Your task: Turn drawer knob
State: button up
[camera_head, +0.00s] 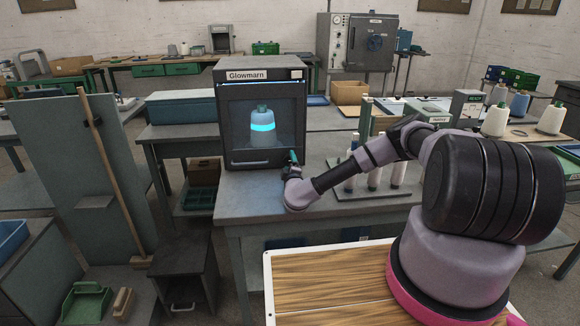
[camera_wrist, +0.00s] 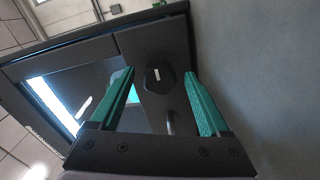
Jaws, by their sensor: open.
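In the wrist view the knob appears between the tips of my two green fingers, with gaps on both sides. I cannot tell whether the fingertips reach around it or stop short of it. My gripper (camera_wrist: 161,73) is open and empty. In the head view my gripper (camera_head: 294,157) is at the lower right of the cabinet front, and the knob is hidden there. A blue bottle (camera_head: 263,126) with a glowing band shows behind the cabinet window.
The cabinet stands on a grey table (camera_head: 275,208). A bar handle (camera_head: 250,162) runs along its lower front. To the right, a rack (camera_head: 372,192) holds several cones near my forearm. A wooden pole (camera_head: 110,170) leans on a panel at the left.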

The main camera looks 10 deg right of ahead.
jog(key=s, duration=1)
jog(key=shift+s, duration=0.4)
